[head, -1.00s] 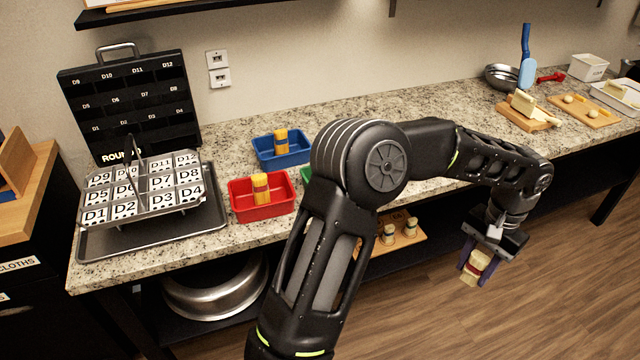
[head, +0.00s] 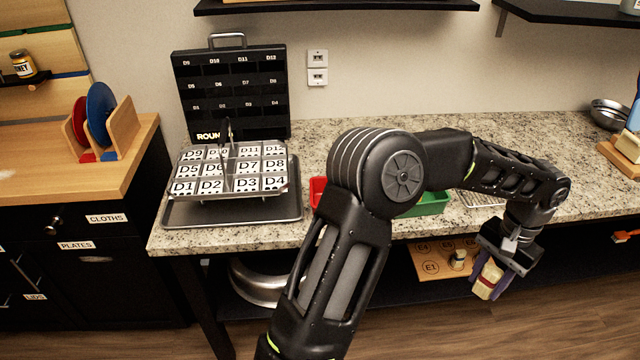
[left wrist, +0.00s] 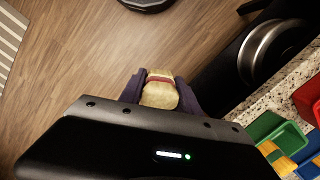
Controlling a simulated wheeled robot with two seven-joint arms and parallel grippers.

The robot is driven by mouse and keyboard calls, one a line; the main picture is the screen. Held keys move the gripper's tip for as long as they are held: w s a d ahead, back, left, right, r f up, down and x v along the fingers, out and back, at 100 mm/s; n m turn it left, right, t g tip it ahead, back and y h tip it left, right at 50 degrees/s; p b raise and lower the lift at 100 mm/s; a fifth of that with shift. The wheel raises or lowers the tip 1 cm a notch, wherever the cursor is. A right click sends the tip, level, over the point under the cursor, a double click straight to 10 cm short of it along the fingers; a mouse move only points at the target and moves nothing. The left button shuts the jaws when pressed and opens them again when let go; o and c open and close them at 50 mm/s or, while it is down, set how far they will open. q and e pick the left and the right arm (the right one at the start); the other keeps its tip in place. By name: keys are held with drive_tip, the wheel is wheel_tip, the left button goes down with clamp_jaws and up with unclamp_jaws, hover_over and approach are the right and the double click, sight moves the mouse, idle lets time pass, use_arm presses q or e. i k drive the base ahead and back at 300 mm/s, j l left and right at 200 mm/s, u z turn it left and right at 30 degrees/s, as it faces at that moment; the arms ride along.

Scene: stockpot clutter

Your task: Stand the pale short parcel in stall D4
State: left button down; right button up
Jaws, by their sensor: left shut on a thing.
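My left gripper (head: 490,276) is shut on a short pale parcel (head: 488,281) with a red band. It holds the parcel in the air in front of the counter's edge, over the floor. The parcel also shows between the fingers in the left wrist view (left wrist: 160,94). The stall rack (head: 230,172) with labels D1 to D12 stands on a grey tray (head: 232,215) at the counter's left. Stall D4 (head: 274,183) is at its front right corner. No parcel shows in the rack. My right gripper is not in view.
A black board (head: 232,95) with the same labels stands behind the rack. A red bin (head: 317,190) is mostly hidden by my arm; a green bin (head: 434,203) is beside it. A lower shelf holds a wooden board (head: 428,262) and a steel pot (head: 256,283).

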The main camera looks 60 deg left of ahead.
sight(275, 185)
drive_tip(key=u, duration=1.4)
